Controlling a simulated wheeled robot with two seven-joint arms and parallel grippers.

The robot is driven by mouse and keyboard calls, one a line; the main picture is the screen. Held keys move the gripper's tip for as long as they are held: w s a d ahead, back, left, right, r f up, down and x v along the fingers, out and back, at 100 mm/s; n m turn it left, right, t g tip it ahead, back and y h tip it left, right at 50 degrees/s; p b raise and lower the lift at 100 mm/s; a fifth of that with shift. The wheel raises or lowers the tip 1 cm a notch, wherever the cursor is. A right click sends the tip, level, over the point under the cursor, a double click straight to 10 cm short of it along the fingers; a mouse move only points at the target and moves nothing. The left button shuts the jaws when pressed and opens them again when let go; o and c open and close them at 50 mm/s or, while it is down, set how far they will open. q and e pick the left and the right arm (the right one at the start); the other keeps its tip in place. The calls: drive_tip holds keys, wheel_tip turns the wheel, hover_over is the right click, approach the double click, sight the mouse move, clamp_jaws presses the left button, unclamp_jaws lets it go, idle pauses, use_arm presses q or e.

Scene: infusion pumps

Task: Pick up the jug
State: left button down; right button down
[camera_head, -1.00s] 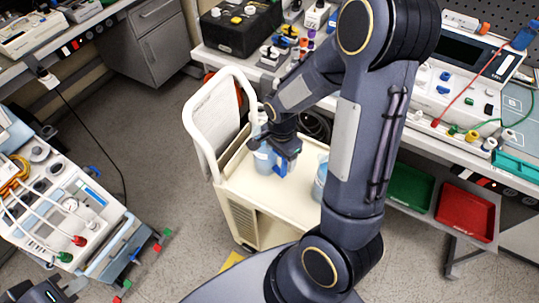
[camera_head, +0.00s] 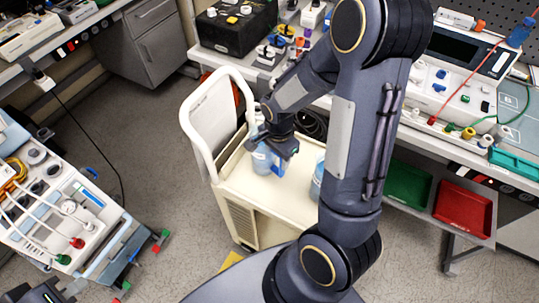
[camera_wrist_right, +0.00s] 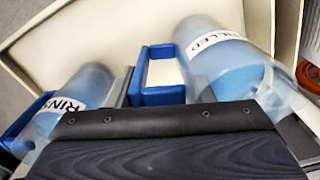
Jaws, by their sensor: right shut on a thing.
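A translucent blue jug (camera_head: 262,158) stands upright on the cream cart (camera_head: 250,190), close to its raised handle. My right gripper (camera_head: 280,148) is shut on this jug, at its upper part. In the right wrist view the jug (camera_wrist_right: 222,60) shows a white label ending in "LLED", partly cut off and blurred. A second jug (camera_head: 317,180) stands on the cart, mostly behind my right arm; in the wrist view a jug (camera_wrist_right: 72,100) labelled "RINS" lies to the left. My left gripper (camera_head: 45,292) is at the bottom left corner, mostly out of frame; its jaws are unclear.
A blue box (camera_wrist_right: 160,75) sits between the two jugs. The cart's upright handle (camera_head: 205,115) rises at the left. A workbench with devices, a green tray (camera_head: 407,186) and a red tray (camera_head: 463,208) stand to the right. A pump stand (camera_head: 70,215) is at the left.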

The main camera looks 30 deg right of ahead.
drive_tip(key=shift+r, duration=0.1)
wheel_tip(320, 180, up, 10)
drive_tip(key=shift+f, duration=0.1)
idle(0.3)
idle(0.7)
